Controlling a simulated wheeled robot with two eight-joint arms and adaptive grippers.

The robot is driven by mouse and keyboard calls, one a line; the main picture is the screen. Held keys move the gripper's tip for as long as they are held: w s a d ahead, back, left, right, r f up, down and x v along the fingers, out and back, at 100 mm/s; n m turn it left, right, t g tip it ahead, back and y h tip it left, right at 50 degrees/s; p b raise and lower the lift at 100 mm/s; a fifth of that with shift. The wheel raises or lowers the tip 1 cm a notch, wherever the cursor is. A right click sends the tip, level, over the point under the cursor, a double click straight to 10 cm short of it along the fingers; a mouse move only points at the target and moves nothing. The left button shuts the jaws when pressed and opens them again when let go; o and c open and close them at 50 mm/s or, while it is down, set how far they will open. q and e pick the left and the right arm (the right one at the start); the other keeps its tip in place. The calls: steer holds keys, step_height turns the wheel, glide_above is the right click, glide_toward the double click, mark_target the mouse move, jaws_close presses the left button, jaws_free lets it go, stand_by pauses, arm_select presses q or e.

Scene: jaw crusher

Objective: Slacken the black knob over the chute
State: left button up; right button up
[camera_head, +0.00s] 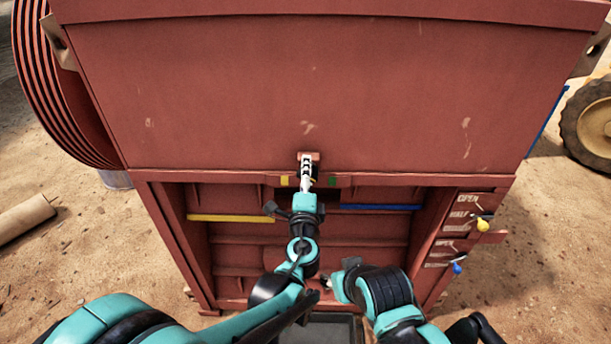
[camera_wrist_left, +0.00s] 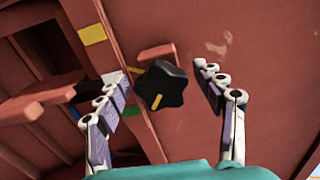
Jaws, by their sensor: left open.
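The black lobed knob (camera_wrist_left: 160,86) with a yellow pointer mark shows in the left wrist view, on the red machine front beside a small red bracket. My left gripper (camera_wrist_left: 161,72) is open, with one finger on each side of the knob. A gap shows between the knob and the right finger; whether the left finger touches it I cannot tell. In the head view my left gripper (camera_head: 307,163) is at the lower edge of the big red panel, and it hides the knob there.
A yellow mark (camera_head: 284,181) and a green mark (camera_head: 332,181) flank the knob's place. Below is a recessed bay with a yellow bar (camera_head: 232,218) and a blue bar (camera_head: 380,207). A yellow-handled lever (camera_head: 483,225) and a blue-handled lever (camera_head: 456,268) sit at the right.

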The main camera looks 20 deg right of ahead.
arm_select(q)
steer(key=v, duration=1.2)
steer(key=a+f+n+g+y, duration=0.2)
steer(key=a+n+g+y, duration=0.3)
steer(key=a, duration=0.7)
steer(key=a+f+n+y, duration=0.2)
steer(key=a+n, duration=0.6)
steer(key=a, duration=0.5)
steer(key=s+a+f+n+g+h, duration=0.1)
steer(key=s+a+f+n+g, duration=0.1)
steer(key=s, duration=0.4)
steer(key=s+a+f+n+g+h, duration=0.1)
steer(key=s+a+f+n+g, duration=0.2)
steer(key=s+n, duration=0.3)
steer(key=shift+s+a+n, duration=0.4)
steer(key=shift+s+a, duration=0.1)
